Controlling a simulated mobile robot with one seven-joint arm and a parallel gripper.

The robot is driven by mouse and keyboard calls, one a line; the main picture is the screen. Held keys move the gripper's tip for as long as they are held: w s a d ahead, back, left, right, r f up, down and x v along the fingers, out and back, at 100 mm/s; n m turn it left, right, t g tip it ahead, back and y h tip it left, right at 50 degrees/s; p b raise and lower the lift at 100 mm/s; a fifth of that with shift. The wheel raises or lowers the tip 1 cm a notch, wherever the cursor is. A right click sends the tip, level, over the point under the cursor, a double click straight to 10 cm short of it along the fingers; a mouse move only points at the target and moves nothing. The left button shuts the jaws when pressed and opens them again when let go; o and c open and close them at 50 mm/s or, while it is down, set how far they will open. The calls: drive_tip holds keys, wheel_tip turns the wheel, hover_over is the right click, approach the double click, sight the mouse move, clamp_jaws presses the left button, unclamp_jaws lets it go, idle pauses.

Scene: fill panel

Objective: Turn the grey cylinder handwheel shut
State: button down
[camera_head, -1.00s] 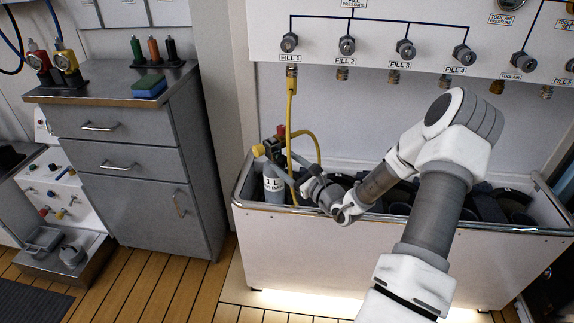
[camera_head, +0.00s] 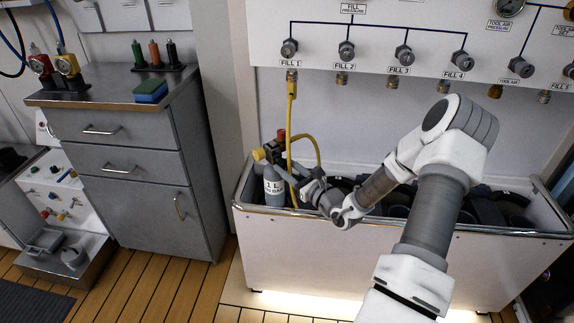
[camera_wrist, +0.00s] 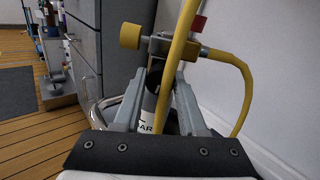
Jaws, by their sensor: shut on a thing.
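The grey cylinder (camera_head: 273,190) stands upright in the trough's left end, its 1 L label partly showing; the wrist view shows part of the label (camera_wrist: 149,108). A valve with a yellow knob (camera_head: 259,154) and a red part (camera_head: 281,136) sits on top. In the wrist view my gripper (camera_wrist: 165,72) reaches the valve, with one finger on each side of a dark round part, seemingly the handwheel (camera_wrist: 156,74). The fingers are shut on it and hide most of it. The yellow knob (camera_wrist: 130,36) is left of the fingertips.
A yellow hose (camera_head: 290,120) runs from the FILL 1 fitting down past the valve, close to my fingers. The metal-rimmed trough (camera_head: 370,250) holds several dark things to the right. A grey drawer cabinet (camera_head: 140,160) stands at left. The wall panel (camera_head: 400,25) is above.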

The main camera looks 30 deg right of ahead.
drive_tip(key=m+p, duration=0.1)
drive_tip(key=p, duration=0.1)
drive_tip(key=m+p, duration=0.2)
drive_tip(key=shift+r, duration=0.25)
drive_tip(key=m+p, duration=0.4)
drive_tip(key=m, duration=0.1)
drive_tip(key=m+p, duration=0.3)
drive_tip(key=m, duration=0.1)
drive_tip(key=shift+f+m, duration=0.15)
drive_tip(key=shift+m, duration=0.25)
drive_tip(key=m+p, duration=0.2)
drive_tip(key=m, duration=0.2)
drive_tip(key=shift+f+m, duration=0.1)
drive_tip(key=shift+m, duration=0.2)
drive_tip(key=m+p, duration=0.1)
drive_tip(key=m, duration=0.3)
drive_tip(key=shift+f+m+t+h+p, duration=0.1)
drive_tip(key=shift+m+t+h+p, duration=0.2)
drive_tip(key=shift+m+h+p, duration=0.1)
drive_tip(key=m, duration=0.4)
drive_tip(key=shift+m+p, duration=0.3)
drive_tip(key=shift+p, duration=0.1)
drive_tip(key=m, duration=0.4)
drive_tip(key=shift+m, duration=0.3)
drive_tip(key=shift+a+m, duration=0.1)
drive_tip(key=shift+m, duration=1.8)
